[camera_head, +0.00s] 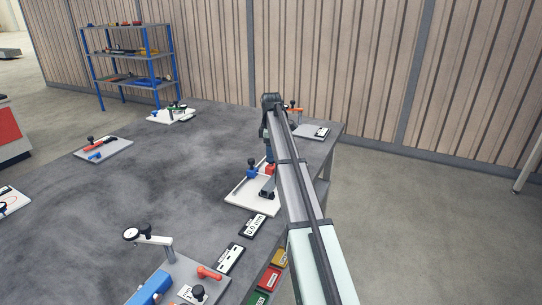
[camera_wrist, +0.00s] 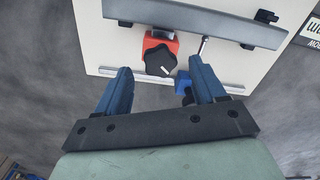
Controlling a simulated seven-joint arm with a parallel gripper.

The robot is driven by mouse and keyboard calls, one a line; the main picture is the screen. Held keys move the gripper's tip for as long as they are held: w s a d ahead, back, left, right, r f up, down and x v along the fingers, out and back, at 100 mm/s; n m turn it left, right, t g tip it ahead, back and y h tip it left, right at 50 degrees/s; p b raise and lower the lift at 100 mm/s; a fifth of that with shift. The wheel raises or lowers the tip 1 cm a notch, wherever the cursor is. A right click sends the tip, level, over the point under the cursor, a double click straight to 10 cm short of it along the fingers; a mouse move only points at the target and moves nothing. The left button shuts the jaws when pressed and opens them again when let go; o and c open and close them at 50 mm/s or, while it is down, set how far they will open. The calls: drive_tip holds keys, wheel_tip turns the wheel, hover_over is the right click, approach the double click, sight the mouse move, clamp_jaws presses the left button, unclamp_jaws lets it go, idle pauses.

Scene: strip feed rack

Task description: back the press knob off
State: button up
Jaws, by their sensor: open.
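A black lobed knob (camera_wrist: 159,60) with a white mark sits on a red block (camera_wrist: 170,38) in the wrist view; I take it as the press knob, though no label shows. My gripper (camera_wrist: 160,78) is open and empty, its two blue fingers apart on either side below the knob, not seen touching it. A blue part (camera_wrist: 183,84) lies by the right finger, partly hidden. In the head view the red block (camera_head: 270,169) is beside my arm, on the white base plate (camera_head: 236,198); my arm hides part of this fixture.
A grey rail (camera_wrist: 190,20) crosses the white plate above the knob, with a thin silver rod (camera_wrist: 203,46) near it. A small black knob (camera_wrist: 265,16) stands at the rail's right. Other fixtures stand on the dark table (camera_head: 180,150), including a dial gauge stand (camera_head: 150,238).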

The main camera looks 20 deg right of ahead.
drive_tip(key=shift+f, duration=0.95)
drive_tip(key=shift+c, duration=0.2)
drive_tip(key=c, duration=1)
